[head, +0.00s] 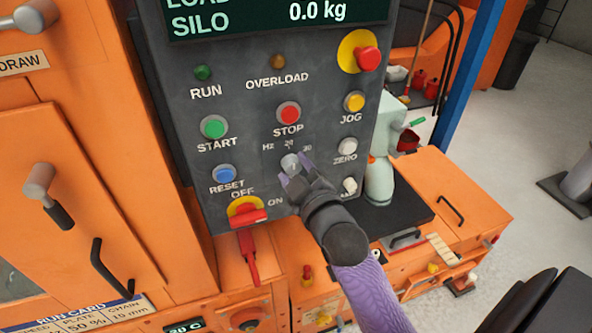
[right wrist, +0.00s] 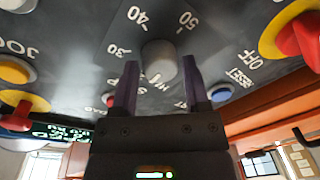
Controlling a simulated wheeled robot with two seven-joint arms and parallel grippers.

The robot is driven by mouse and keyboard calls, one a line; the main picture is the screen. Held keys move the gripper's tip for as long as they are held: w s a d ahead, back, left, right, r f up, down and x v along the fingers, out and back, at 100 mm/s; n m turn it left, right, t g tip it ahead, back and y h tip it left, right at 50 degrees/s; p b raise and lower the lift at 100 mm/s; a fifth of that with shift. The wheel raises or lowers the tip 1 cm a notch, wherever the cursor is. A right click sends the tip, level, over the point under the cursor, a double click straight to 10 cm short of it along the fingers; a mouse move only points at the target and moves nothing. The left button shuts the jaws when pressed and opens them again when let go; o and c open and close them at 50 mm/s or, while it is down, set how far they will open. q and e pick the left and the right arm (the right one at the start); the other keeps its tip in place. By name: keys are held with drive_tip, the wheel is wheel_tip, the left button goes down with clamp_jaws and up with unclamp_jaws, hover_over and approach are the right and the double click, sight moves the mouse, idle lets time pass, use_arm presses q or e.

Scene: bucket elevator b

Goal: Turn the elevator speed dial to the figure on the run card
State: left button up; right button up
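The speed dial (head: 289,162) is a small grey knob on the dark control panel, below the STOP button, with Hz, 20 and 30 readable around it. In the right wrist view the knob (right wrist: 159,60) stands between my fingers, with 30, 40 and 50 around it. My right gripper (head: 296,172) is open at the knob, one finger on each side, with gaps showing. My left gripper is not in view.
The STOP button (head: 288,113) is just above the dial. The blue RESET button (head: 224,174) and red OFF/ON switch (head: 247,212) are to its left. The ZERO button (head: 347,147) is to its right. An orange bench (head: 455,190) stands behind at the right.

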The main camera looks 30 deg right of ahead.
clamp_jaws()
drive_tip(key=m+p, duration=0.2)
drive_tip(key=shift+r+m, duration=0.1)
drive_tip(key=shift+m, duration=0.3)
drive_tip(key=m+p, duration=0.2)
drive_tip(key=m, duration=0.2)
drive_tip(key=shift+m+t+p, duration=0.3)
drive_tip(key=shift+m+p, duration=0.05)
drive_tip(key=shift+m, duration=0.05)
drive_tip(key=shift+m+h+p, duration=0.3)
drive_tip(key=shift+m+p, duration=0.1)
drive_tip(key=shift+m, duration=0.8)
use_arm(q)
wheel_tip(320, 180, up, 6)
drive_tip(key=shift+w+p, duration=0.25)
drive_tip(key=shift+p, duration=0.05)
use_arm(e)
drive_tip(key=shift+m, duration=0.9)
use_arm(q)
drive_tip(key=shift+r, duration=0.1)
use_arm(e)
drive_tip(key=shift+m, duration=0.3)
